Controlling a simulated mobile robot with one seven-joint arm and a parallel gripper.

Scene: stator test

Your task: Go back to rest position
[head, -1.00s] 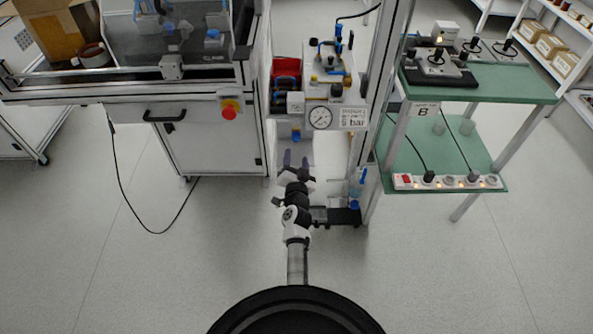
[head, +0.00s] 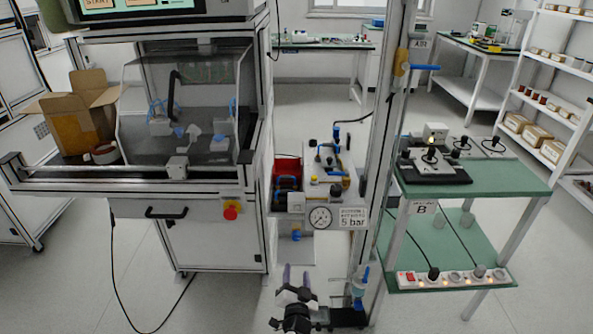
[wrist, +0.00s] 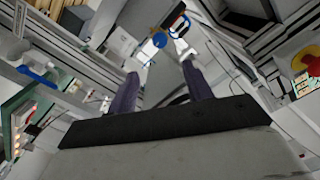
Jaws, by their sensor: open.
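My gripper (head: 296,274) shows at the bottom middle of the head view, in front of the narrow station with the pressure gauge (head: 320,217). Its two purple-grey fingers point away from me and stand apart, with nothing between them. In the wrist view the two fingers of my gripper (wrist: 158,92) are also spread and empty. Most of my arm is below the edge of the head view.
A machine cabinet (head: 205,240) with a red emergency button (head: 231,211) stands at the left. A metal post (head: 385,150) and a green two-tier table (head: 480,186) stand at the right. Grey floor is clear in front, with a cable (head: 117,290) at the left.

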